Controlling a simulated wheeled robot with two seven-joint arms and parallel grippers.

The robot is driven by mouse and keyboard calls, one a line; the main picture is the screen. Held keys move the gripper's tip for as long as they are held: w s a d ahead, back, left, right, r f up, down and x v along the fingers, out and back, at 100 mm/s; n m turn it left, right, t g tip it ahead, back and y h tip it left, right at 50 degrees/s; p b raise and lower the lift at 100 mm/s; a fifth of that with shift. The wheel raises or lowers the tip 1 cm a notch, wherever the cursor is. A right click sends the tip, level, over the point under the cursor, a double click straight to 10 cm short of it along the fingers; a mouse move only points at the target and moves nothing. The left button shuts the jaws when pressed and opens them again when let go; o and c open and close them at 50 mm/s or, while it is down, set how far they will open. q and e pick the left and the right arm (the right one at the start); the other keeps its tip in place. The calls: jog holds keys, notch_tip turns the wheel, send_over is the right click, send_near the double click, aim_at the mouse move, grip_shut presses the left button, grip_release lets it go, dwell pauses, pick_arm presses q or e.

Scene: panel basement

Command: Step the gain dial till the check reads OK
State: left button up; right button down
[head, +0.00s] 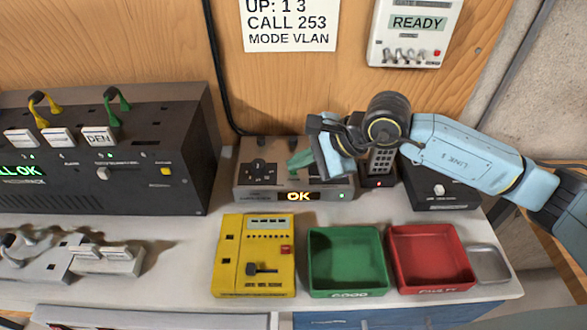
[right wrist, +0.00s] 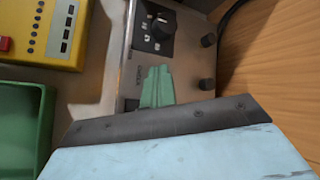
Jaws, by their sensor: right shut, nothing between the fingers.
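A grey test box (head: 245,193) stands at the back of the bench, and its front display (head: 298,196) reads OK in lit letters. In the right wrist view the green fingertips (right wrist: 157,85) are beside a small label I cannot read. The gripper hides the right part of the box top. My left gripper is out of view.
A yellow meter (head: 230,255), a green tray (head: 347,290) and a red tray (head: 432,284) stand in front of the box. A black rack (head: 100,190) is on the left. A READY panel (head: 417,35) hangs on the wall. Bare bench lies left of the yellow meter.

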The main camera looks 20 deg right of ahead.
aim_at(300, 173)
jog(key=shift+r, duration=0.7)
jog(key=shift+r+p, duration=0.1)
jog(key=shift+p, duration=0.2)
jog(key=shift+r+p, duration=1.1)
jog(key=shift+r, duration=1.35)
